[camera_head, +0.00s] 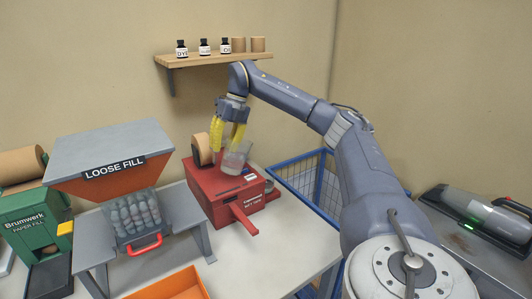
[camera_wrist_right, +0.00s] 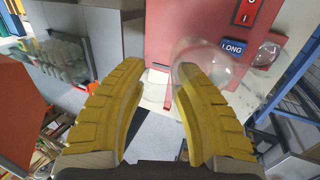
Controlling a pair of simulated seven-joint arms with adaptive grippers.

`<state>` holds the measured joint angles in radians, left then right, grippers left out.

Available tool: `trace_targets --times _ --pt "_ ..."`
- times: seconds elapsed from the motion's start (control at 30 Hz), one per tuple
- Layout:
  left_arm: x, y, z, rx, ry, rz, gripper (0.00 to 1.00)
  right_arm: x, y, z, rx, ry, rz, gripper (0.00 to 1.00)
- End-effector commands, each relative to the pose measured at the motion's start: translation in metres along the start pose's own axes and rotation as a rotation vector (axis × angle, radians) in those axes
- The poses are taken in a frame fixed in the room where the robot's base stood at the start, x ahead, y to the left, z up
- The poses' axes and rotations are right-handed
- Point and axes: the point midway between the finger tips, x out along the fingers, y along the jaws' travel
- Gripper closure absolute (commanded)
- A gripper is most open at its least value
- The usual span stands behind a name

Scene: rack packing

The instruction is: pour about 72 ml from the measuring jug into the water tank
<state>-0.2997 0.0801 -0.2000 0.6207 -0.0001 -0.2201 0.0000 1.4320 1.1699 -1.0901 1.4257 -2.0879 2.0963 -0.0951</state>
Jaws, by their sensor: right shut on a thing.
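My right gripper (camera_head: 228,138), with yellow fingers, is shut on the clear measuring jug (camera_head: 237,160) and holds it over the red tape machine (camera_head: 222,194). In the right wrist view the yellow fingertips (camera_wrist_right: 160,76) point at the machine, and the see-through jug (camera_wrist_right: 222,72) shows beside and behind the right finger. The jug's contents are too faint to tell. I cannot clearly make out the water tank. A small round clear thing (camera_wrist_right: 268,53) by the LONG label may be part of it. My left gripper is not in view.
A loose-fill hopper (camera_head: 108,158) stands left of the machine, with a green paper-fill unit (camera_head: 35,225) further left. An orange tray (camera_head: 170,285) is at the front. A blue wire cage (camera_head: 312,185) is to the right. A wall shelf (camera_head: 210,60) holds bottles above.

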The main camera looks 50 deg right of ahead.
Motion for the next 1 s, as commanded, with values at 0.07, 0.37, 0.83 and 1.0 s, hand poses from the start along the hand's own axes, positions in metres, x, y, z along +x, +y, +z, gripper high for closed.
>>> trace_targets --times 0.07,0.37,0.83,1.0 --pt "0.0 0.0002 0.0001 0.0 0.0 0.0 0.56 -0.0006 0.0004 0.0001 0.0 -0.001 0.001 1.0" --pt "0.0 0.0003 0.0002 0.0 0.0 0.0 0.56 -0.0006 0.0004 0.0001 -0.001 -0.001 0.001 1.0" --pt "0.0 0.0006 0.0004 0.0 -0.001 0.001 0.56 -0.0003 0.0008 -0.0002 -0.001 -0.001 -0.007 1.0" --pt "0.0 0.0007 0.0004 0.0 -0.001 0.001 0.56 0.0031 0.0023 -0.002 0.002 -0.003 -0.063 1.0"
